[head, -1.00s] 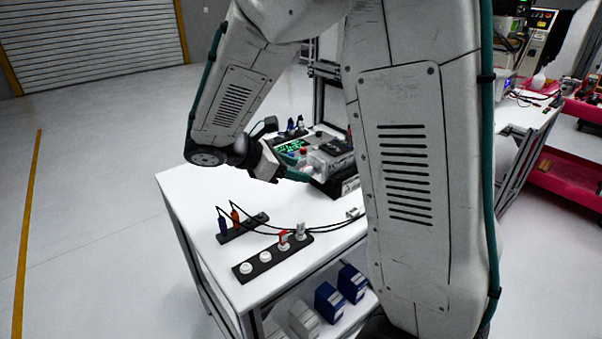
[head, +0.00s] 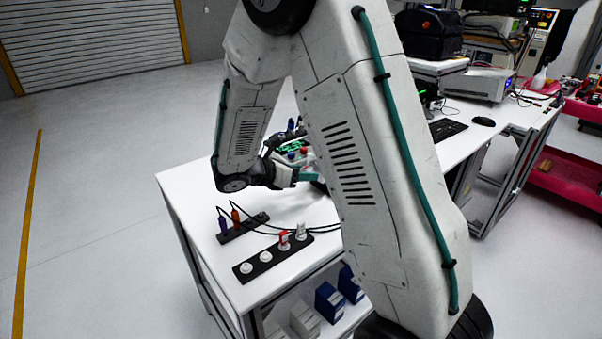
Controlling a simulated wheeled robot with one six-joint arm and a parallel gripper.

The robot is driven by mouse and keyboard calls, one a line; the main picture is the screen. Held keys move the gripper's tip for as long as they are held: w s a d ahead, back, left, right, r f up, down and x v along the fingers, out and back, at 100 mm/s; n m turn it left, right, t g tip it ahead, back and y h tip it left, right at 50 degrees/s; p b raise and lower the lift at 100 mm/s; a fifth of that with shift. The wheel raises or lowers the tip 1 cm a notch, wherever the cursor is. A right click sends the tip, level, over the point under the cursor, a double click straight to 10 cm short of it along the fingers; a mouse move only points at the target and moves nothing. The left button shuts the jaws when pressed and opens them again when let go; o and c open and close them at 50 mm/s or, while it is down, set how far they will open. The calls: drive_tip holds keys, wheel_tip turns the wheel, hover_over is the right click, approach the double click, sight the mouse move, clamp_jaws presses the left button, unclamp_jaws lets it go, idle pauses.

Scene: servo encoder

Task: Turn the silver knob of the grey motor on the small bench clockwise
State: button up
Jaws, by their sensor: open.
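My gripper (head: 308,176) has a teal finger showing just left of my big arm link, over the back of the small white bench (head: 195,210). Next to it is a small patch of the grey motor (head: 311,165), mostly hidden behind my arm. The silver knob cannot be made out, so I cannot tell whether my gripper touches it. A green-lit panel (head: 291,147) with red and blue buttons shows just behind my gripper.
Two black socket strips (head: 262,265) with plugs and cables lie on the front of the bench. Blue boxes (head: 328,302) stand on its lower shelf. A longer worktable (head: 505,125) with a keyboard and devices stands at right. Open floor lies at left.

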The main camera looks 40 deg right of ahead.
drive_tip(key=c, duration=1)
drive_tip(key=shift+o, duration=0.2)
drive_tip(key=shift+m, duration=0.3)
drive_tip(key=m+t, duration=0.1)
drive_tip(key=m, duration=0.1)
drive_tip(key=m+t, duration=0.1)
drive_tip(key=t, duration=0.1)
drive_tip(key=m+t, duration=0.1)
drive_tip(key=m, duration=0.1)
drive_tip(key=shift+s+m, duration=0.3)
drive_tip(key=m+t+h, duration=0.1)
drive_tip(key=m+t, duration=0.1)
drive_tip(key=m, duration=0.1)
drive_tip(key=shift+f, duration=0.15)
drive_tip(key=shift+s+f+m+t+h, duration=0.1)
drive_tip(key=shift+m+t+h, duration=0.55)
drive_tip(key=shift+m, duration=1.15)
drive_tip(key=shift+d, duration=0.1)
